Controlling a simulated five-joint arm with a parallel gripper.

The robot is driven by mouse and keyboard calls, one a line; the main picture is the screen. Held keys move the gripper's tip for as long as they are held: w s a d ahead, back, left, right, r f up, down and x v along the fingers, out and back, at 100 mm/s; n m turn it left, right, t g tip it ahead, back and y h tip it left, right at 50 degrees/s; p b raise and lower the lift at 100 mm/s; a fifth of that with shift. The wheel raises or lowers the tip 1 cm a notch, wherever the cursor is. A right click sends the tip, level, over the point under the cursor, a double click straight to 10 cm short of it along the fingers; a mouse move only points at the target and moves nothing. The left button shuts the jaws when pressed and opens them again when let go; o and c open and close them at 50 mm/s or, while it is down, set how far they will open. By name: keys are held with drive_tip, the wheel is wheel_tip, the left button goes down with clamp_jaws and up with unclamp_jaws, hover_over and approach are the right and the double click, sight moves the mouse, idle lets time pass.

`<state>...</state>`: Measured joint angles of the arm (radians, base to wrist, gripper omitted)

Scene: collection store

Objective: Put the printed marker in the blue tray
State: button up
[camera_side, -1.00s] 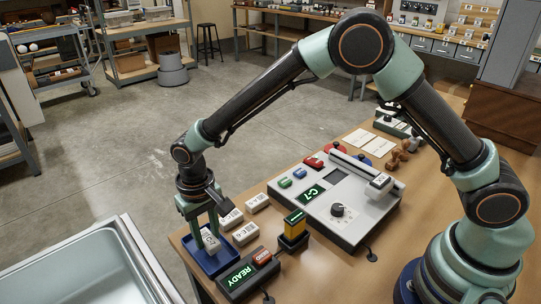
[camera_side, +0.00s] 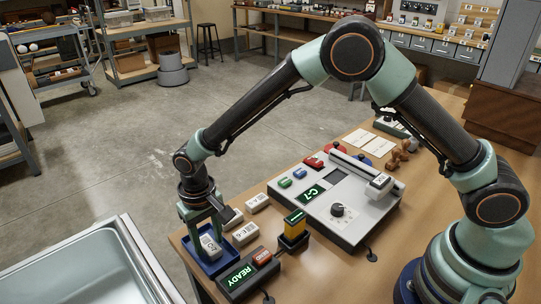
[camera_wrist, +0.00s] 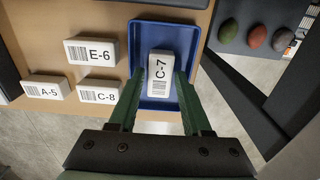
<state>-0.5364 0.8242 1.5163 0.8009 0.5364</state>
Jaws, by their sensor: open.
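The printed marker, a white block labelled C-7 (camera_wrist: 160,72), lies flat on the floor of the blue tray (camera_wrist: 150,36) in the wrist view. The marker (camera_side: 208,246) and tray (camera_side: 221,269) also show at the table's left corner in the side view. My gripper (camera_side: 206,238) is low over the tray, and in the wrist view my gripper (camera_wrist: 158,84) is open. Its green fingers stand on either side of the marker's near end. Whether a finger touches it is hard to tell.
Other white markers, E-6 (camera_wrist: 91,50), A-5 (camera_wrist: 45,88) and C-8 (camera_wrist: 99,92), lie left of the tray in the wrist view.

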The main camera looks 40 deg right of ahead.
sight(209, 244)
drive_tip(key=d+r+t, duration=0.1)
drive_tip(key=d+r, duration=0.2)
drive_tip(key=r, duration=0.6)
drive_tip(key=d+r, duration=0.3)
drive_tip(key=r, duration=0.6)
drive_tip(key=s+d+r+t, duration=0.2)
drive_tip(key=s+d, duration=0.4)
drive_tip(key=d, duration=0.3)
drive_tip(key=s+d+r+t, duration=0.2)
drive_tip(key=s+d, duration=0.4)
drive_tip(key=d, duration=0.3)
drive_tip(key=shift+s+d+r+t, duration=0.25)
drive_tip(key=shift+s+r+t, duration=0.1)
drive_tip(key=shift+r, duration=0.4)
